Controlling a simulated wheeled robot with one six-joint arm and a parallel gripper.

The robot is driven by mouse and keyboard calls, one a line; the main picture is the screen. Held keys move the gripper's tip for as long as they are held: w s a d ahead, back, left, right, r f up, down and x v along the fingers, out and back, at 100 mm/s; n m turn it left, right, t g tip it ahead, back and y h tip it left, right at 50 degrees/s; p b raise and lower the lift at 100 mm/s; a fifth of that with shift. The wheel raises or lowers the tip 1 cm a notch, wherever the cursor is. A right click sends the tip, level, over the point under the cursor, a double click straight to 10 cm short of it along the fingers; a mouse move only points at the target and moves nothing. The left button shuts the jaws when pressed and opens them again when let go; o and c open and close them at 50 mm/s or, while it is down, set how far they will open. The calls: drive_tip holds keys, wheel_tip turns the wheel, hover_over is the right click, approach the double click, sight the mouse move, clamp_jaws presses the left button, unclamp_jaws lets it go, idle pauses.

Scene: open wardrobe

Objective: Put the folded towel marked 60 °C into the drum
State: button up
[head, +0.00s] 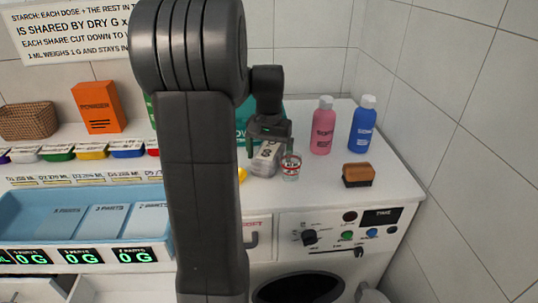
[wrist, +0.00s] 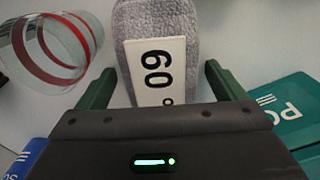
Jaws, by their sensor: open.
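The folded grey towel (head: 265,162) lies on the white worktop. In the wrist view the towel (wrist: 158,20) carries a white label reading 60 with part of a degree sign. My gripper (head: 270,148) is over the towel with its fingers pointing down. In the wrist view my open gripper (wrist: 160,70) has one green finger on each side of the towel, with visible gaps. The drum (head: 300,288) shows as a dark round opening in the machine front below the worktop, only its top part in view.
A red-ringed glass (head: 291,167) stands close beside the towel. A teal box (wrist: 290,118) is close on the other side. A pink bottle (head: 322,128), a blue bottle (head: 363,125) and a brown brush (head: 357,175) stand to the right. A blue tray (head: 25,205) is at left.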

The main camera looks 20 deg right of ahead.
drive_tip(key=c, duration=1.2)
drive_tip(key=shift+o, duration=0.2)
drive_tip(key=shift+r, duration=0.1)
